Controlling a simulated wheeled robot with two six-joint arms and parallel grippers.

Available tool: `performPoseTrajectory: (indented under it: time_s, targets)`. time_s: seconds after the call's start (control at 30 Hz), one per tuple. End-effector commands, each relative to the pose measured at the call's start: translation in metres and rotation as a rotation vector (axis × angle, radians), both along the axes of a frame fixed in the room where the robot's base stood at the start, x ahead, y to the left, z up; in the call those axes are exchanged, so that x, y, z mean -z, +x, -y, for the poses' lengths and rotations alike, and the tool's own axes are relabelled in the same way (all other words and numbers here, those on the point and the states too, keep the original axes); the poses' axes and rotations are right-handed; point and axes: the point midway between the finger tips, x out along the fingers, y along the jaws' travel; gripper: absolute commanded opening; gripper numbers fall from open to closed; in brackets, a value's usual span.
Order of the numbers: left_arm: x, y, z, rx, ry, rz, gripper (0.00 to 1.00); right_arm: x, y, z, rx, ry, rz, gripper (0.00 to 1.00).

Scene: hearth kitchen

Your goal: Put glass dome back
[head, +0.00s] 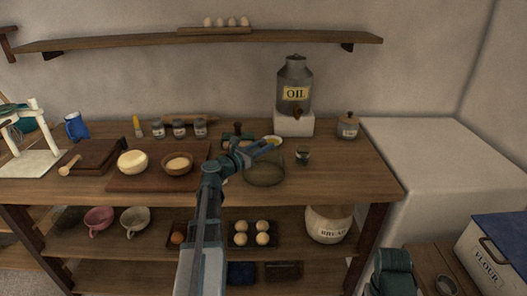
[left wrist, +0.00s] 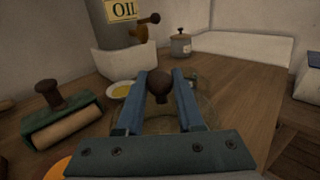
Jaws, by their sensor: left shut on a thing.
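The glass dome (head: 265,172) is a clear, faintly tinted cover near the counter's front edge, right of the cutting board. In the left wrist view its dark round knob (left wrist: 160,88) stands between the fingers, with the faint glass below. My left gripper (head: 272,146) is shut on this knob, reaching in from the front. I cannot tell whether the dome's rim touches the counter.
A white dish with yellow contents (left wrist: 122,91) lies just behind the dome. A green-framed roller (left wrist: 62,122) is at left, a small jar (head: 303,156) at right. The oil can (head: 294,88) stands behind on a white block. The cutting board (head: 141,184) holds a pale round and a bowl.

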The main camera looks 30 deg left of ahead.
Motion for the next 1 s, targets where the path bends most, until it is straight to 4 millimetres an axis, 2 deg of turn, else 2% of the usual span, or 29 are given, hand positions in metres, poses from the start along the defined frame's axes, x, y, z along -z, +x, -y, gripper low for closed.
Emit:
performPoseTrajectory:
  time_s: [0.3,0.33,0.47,0.5,0.87,1.0]
  targets:
    - [0.003,0.0,0.0,0.0,-0.001,0.001,0.0,0.003,0.0,0.0,0.0,0.0,0.0,0.71]
    - [0.002,0.0,0.0,0.0,0.0,0.0,0.4,0.002,0.0,0.0,0.0,0.0,0.0,0.71]
    - [0.001,0.0,0.0,0.0,0.0,0.0,0.63,0.001,0.0,0.0,0.0,0.0,0.0,0.71]
    - [0.001,0.0,0.0,0.0,0.0,0.0,0.66,0.001,0.0,0.0,0.0,0.0,0.0,0.71]
    - [-0.004,-0.001,0.0,0.0,0.0,0.0,0.66,-0.004,0.0,0.0,0.0,0.0,0.0,0.71]
    - [-0.002,-0.026,-0.005,-0.003,0.0,0.0,0.66,-0.002,0.0,0.0,0.0,0.0,0.0,0.71]
